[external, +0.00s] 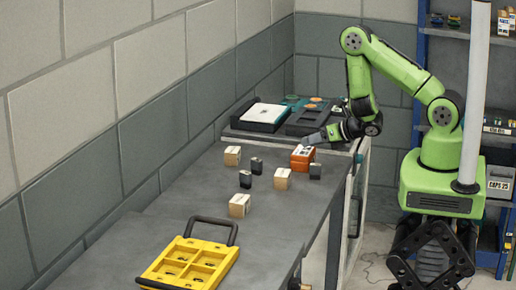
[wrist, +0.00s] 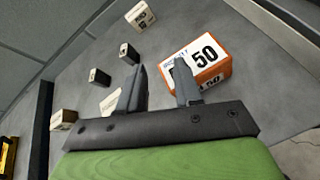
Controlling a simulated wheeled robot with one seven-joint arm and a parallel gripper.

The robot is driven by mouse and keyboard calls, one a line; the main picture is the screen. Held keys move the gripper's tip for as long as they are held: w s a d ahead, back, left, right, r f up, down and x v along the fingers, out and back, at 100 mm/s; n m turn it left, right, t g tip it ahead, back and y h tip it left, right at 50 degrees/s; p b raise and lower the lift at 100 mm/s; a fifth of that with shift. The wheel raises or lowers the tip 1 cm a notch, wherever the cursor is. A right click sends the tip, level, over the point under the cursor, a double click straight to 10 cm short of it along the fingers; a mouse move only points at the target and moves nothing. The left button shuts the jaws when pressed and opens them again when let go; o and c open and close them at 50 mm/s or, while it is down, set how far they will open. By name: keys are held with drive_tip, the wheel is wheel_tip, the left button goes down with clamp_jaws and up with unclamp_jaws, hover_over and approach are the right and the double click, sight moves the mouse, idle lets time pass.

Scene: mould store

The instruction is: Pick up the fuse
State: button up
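Several small dark blocks that could be fuses stand on the grey bench. Two show in the wrist view, a farther dark block (wrist: 130,52) and a nearer dark block (wrist: 100,76). The orange-and-white box (external: 302,158) is marked 50 and also shows in the wrist view (wrist: 212,58), beyond the right finger. My gripper (external: 309,139) is above and behind this box. Its fingers (wrist: 160,80) are apart with nothing between them.
Cream boxes (external: 232,156) (external: 282,179) (external: 239,205) stand among the blocks. A yellow compartment tray (external: 166,281) with a dark handle lies at the near end. Black-and-teal equipment (external: 262,113) fills the far end. A wall runs along the left; shelves stand right.

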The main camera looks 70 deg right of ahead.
sight(311, 174)
drive_tip(key=s+a+f+n+y, duration=0.1)
drive_tip(key=n, duration=0.1)
drive_tip(key=s+a+f+n+y, duration=0.1)
drive_tip(key=n, duration=0.1)
drive_tip(key=a+f+n+p, duration=0.1)
drive_tip(key=n, duration=0.1)
drive_tip(key=shift+s+a+t+y, duration=0.25)
drive_tip(key=shift+s+t+y, duration=0.15)
drive_tip(key=s+f, duration=0.2)
drive_tip(key=shift+a+f+n+b, duration=0.2)
drive_tip(key=shift+f+n+b, duration=0.15)
drive_tip(key=shift+f+n, duration=0.05)
drive_tip(key=shift+f, duration=0.15)
drive_tip(key=shift+w+f+b, duration=0.25)
drive_tip(key=shift+w+b, duration=0.05)
drive_tip(key=shift+b, duration=0.35)
drive_tip(key=b+x, duration=0.2)
drive_tip(key=b, duration=0.2)
drive_tip(key=shift+w+a+f, duration=0.1)
drive_tip(key=shift+w+f, duration=0.2)
drive_tip(key=shift+w+f+b, duration=0.1)
drive_tip(key=shift+w+b, duration=0.45)
drive_tip(key=shift+b, duration=0.55)
drive_tip(key=shift+w, duration=0.25)
